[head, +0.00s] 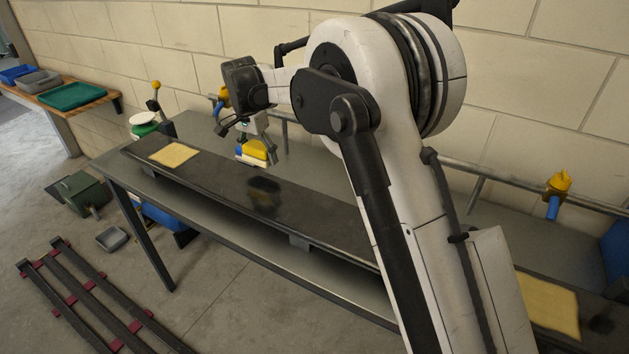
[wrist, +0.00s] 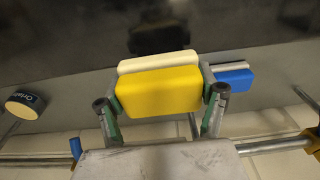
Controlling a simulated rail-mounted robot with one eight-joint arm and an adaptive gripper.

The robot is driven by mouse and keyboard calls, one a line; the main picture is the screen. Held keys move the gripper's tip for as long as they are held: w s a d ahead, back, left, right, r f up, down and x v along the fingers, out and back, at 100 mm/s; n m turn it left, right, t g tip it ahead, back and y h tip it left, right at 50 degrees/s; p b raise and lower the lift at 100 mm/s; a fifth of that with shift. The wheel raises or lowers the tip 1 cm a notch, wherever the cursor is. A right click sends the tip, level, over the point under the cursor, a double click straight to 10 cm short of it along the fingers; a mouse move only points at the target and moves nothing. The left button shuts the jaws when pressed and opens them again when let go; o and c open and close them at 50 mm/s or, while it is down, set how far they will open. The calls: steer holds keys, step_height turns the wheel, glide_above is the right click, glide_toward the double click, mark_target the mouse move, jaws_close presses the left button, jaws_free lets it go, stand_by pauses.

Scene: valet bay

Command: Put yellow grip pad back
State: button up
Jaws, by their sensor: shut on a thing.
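The yellow grip pad (wrist: 158,93) is a rounded yellow block with a cream strip (wrist: 157,62) along its far side. In the wrist view it sits between the two fingers of my gripper (wrist: 160,86), which is shut on it. In the head view my gripper (head: 254,147) holds the yellow pad (head: 249,152) above the dark strip (head: 215,185) of the bench, with a dark patch on the strip below. A similar blue pad (wrist: 234,78) with a white strip lies beside the right finger in the wrist view, apart from the yellow pad.
A yellow cloth (head: 174,155) lies on the bench's left part, another (head: 548,304) at the right. A pipe rail (head: 475,190) with a yellow-and-blue fitting (head: 557,190) runs along the wall. A round labelled object (wrist: 25,103) shows at left in the wrist view.

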glide_above(295, 176)
step_height(295, 176, down, 7)
steer(key=shift+a+p, duration=0.15)
steer(key=shift+p, duration=0.25)
steer(key=shift+f, duration=2)
steer(key=shift+f, duration=0.15)
steer(key=o, duration=1.3)
